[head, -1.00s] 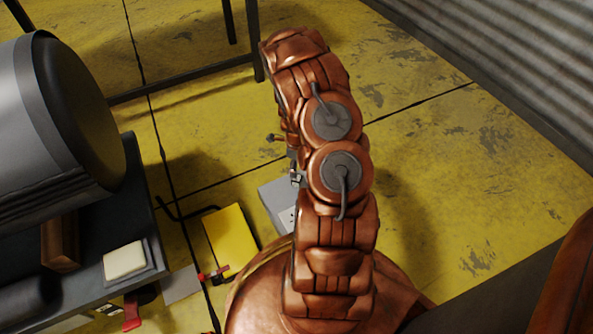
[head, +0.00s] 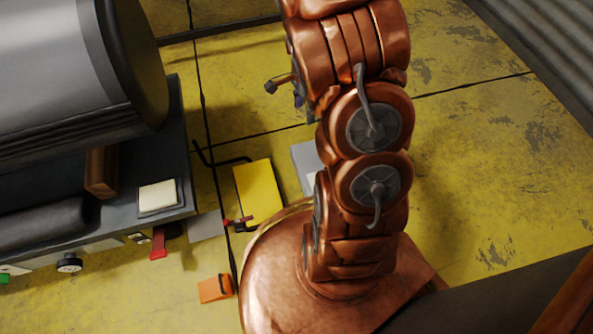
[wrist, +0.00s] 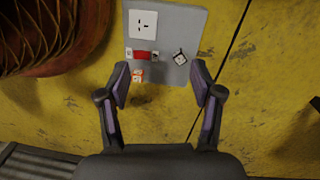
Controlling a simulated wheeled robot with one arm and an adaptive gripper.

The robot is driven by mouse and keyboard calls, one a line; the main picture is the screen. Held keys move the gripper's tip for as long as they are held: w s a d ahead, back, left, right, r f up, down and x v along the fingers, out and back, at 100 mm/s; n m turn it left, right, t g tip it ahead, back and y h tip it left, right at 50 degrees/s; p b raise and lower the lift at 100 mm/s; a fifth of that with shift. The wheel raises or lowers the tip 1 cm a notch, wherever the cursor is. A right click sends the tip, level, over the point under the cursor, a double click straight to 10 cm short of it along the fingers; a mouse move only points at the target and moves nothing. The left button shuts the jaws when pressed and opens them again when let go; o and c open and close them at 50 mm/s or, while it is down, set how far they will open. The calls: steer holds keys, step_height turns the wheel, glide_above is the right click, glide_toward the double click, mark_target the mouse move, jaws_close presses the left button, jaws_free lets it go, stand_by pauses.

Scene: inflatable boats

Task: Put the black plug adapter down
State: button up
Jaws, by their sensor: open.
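In the wrist view my gripper (wrist: 160,82) is open, with nothing seen between its fingers. A small black block with a pale face (wrist: 180,58), which looks like the black plug adapter, lies tilted on a grey panel (wrist: 191,22), ahead of the fingers and nearer the right one. I cannot tell its exact height or contact. In the head view my arm hides the gripper and the block; part of the grey panel (head: 303,157) shows left of the arm.
The panel also bears a white socket (wrist: 143,24) and a red item (wrist: 143,56); a small orange-and-white item (wrist: 138,75) is by its lower edge. A yellow box (head: 258,187), an orange item (head: 214,289) and a dark bench (head: 176,130) stand left. Yellow floor right is clear.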

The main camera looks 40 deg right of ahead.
steer(key=s+a+r+n+g, duration=0.1)
steer(key=s+a+r+n, duration=0.7)
steer(key=s+a+n, duration=0.1)
steer(key=s+a+r+n+g, duration=0.1)
steer(key=s+a+r+n, duration=0.7)
steer(key=s, duration=0.5)
steer(key=a+n, duration=0.2)
steer(key=n, duration=0.1)
steer(key=shift+h, duration=0.3)
steer(key=shift+s, duration=0.1)
